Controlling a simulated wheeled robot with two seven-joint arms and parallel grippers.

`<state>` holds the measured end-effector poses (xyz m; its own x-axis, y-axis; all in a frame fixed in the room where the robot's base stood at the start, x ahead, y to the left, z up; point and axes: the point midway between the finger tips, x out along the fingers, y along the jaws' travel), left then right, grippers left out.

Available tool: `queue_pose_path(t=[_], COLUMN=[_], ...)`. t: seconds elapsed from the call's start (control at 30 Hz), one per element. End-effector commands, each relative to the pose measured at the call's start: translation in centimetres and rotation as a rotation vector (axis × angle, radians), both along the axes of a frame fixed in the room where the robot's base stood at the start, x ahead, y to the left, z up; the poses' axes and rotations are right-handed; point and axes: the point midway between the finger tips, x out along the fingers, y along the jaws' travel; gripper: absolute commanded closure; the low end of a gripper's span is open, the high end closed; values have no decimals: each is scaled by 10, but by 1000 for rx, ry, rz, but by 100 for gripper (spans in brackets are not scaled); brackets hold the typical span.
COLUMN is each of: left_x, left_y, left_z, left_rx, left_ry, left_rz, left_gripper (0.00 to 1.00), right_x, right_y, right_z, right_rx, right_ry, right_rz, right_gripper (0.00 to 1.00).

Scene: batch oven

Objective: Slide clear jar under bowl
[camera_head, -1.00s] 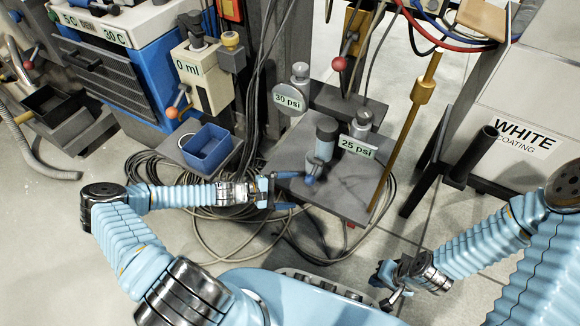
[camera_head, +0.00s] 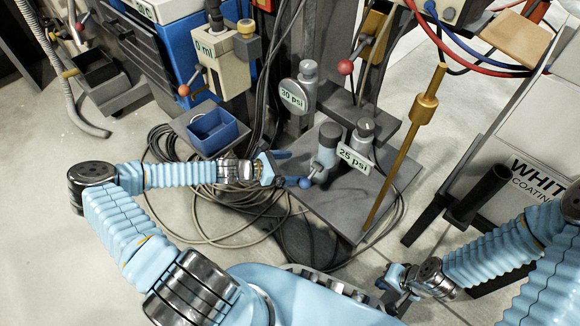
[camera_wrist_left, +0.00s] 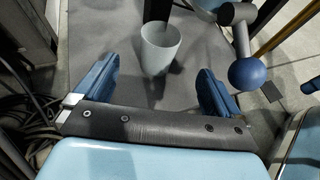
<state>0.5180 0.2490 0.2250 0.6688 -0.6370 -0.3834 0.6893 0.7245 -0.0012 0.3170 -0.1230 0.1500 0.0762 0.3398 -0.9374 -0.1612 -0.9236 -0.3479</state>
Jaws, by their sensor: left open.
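The clear jar (camera_wrist_left: 160,48) is a pale translucent cup, standing upright on the grey plate (camera_wrist_left: 90,35) in the left wrist view. My left gripper (camera_head: 289,168) is open at the left side of the plate in the head view. In the wrist view, its blue fingers lie to either side of the jar, with visible gaps; the jar stands around their tips. In the head view the jar is hard to make out beside the fingers. A grey cylinder (camera_head: 328,140) stands there; I cannot tell whether it is the bowl. My right gripper (camera_head: 391,282) is low at right, its opening unclear.
A blue-balled lever (camera_wrist_left: 250,73) is close to the right finger. A pressure post labelled 25 psi (camera_head: 353,160) and a brass rod (camera_head: 400,150) stand to the right. Cables (camera_head: 215,200) coil on the floor at left, near a blue bin (camera_head: 212,131).

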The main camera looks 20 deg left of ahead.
Motion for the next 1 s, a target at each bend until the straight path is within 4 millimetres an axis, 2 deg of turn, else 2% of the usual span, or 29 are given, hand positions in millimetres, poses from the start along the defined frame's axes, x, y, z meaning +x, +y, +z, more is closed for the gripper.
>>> queue_pose_path(t=[0.27,0.7,1.0], left_x=[12,68,90], left_y=[-12,-66,-86], left_z=[-8,-41,-52], left_rx=[-2,-1,0], left_ry=[-2,-2,-1], left_rz=[-3,-4,-1], left_gripper=[2,2,2], right_x=[0,1,2], right_y=[0,-1,-1], right_z=[-6,-28,-35], right_rx=[0,-2,-2], right_ry=[-1,-6,-7], right_rz=[0,-4,-5], right_gripper=[100,100,100])
